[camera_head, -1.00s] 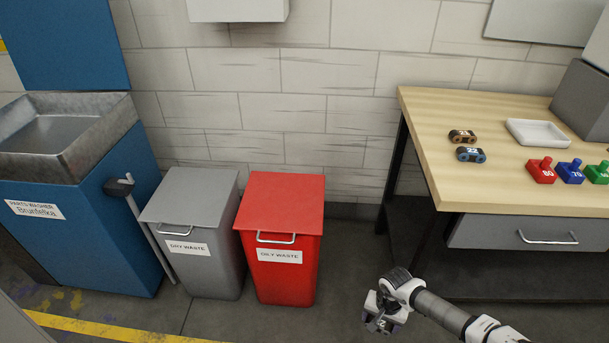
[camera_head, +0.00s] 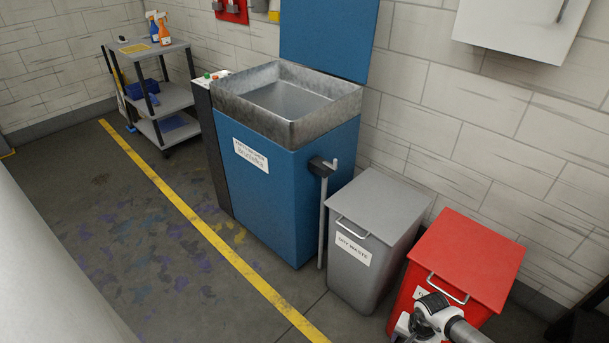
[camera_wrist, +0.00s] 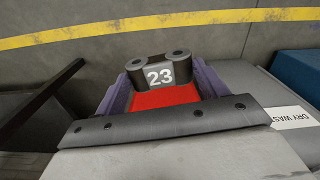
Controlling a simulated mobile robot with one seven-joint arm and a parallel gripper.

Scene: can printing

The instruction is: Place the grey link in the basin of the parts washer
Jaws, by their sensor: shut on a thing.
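In the head view my wrist is at the bottom right, in front of the red bin, and the link cannot be made out there. The blue parts washer (camera_head: 305,175) stands in the upper middle of the head view. Its lid is raised and its metal basin (camera_head: 286,98) is open and looks empty. The gripper is well to the right of the basin.
The grey dry waste bin (camera_head: 375,215) and the red bin (camera_head: 465,257) stand right of the washer, lids closed. A lever (camera_head: 323,200) sticks up at the washer's right front corner. A shelf cart (camera_head: 165,95) is at the back left. Floor in front is clear.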

